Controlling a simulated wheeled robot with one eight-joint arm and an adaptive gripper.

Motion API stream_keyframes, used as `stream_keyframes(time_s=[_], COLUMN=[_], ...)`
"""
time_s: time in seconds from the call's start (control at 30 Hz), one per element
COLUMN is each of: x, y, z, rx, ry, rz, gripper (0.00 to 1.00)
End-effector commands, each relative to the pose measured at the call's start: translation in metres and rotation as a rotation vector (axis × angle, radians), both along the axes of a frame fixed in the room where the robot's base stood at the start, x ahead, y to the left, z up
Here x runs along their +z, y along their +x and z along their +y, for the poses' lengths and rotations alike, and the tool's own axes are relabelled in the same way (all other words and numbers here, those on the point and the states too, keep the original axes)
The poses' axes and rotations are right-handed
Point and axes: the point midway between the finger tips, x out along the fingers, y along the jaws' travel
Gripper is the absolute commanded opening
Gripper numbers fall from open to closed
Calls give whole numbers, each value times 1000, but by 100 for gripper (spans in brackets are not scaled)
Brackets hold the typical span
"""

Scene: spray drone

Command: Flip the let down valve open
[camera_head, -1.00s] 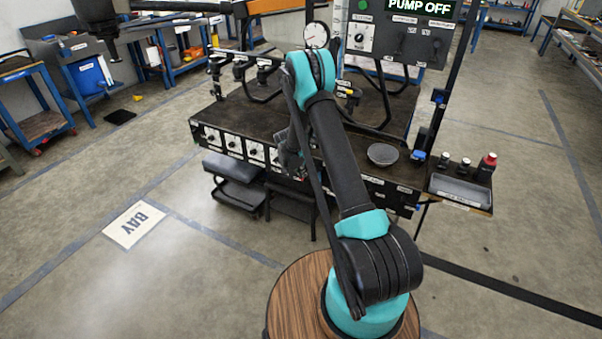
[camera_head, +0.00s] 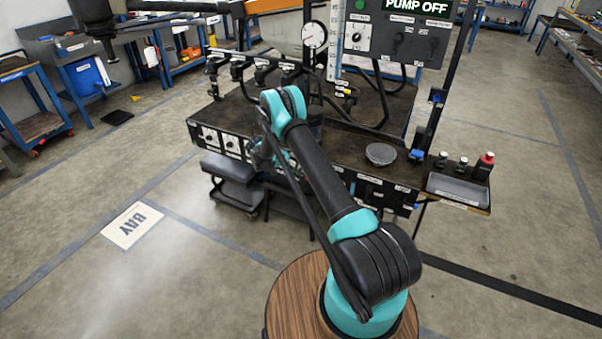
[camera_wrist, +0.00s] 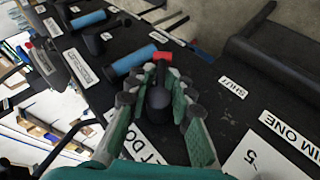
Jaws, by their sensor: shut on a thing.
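In the wrist view my gripper (camera_wrist: 154,88) is closed around a black valve lever (camera_wrist: 158,98) on the dark front panel, with its teal and grey fingers on either side. A label partly hidden beneath my fingers reads "T DO", which fits the let down valve. A small red piece (camera_wrist: 162,55) shows just past the fingertips. In the head view my gripper (camera_head: 262,155) is at the front panel of the bench, largely hidden by my arm, and the lever cannot be made out there.
Blue-handled levers (camera_wrist: 133,60) lie beyond my fingers. The bench (camera_head: 335,143) carries a gauge (camera_head: 314,34), a grey bowl (camera_head: 380,154) and a "PUMP OFF" panel (camera_head: 395,40).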

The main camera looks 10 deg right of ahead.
Motion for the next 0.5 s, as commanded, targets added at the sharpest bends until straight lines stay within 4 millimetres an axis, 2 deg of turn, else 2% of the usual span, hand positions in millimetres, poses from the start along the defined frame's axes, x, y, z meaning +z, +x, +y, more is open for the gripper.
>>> stream_keyframes(time_s=[0.5], x=[2], y=[-1], z=[-1], rx=[1], ry=[-133], rz=[96], gripper=[0])
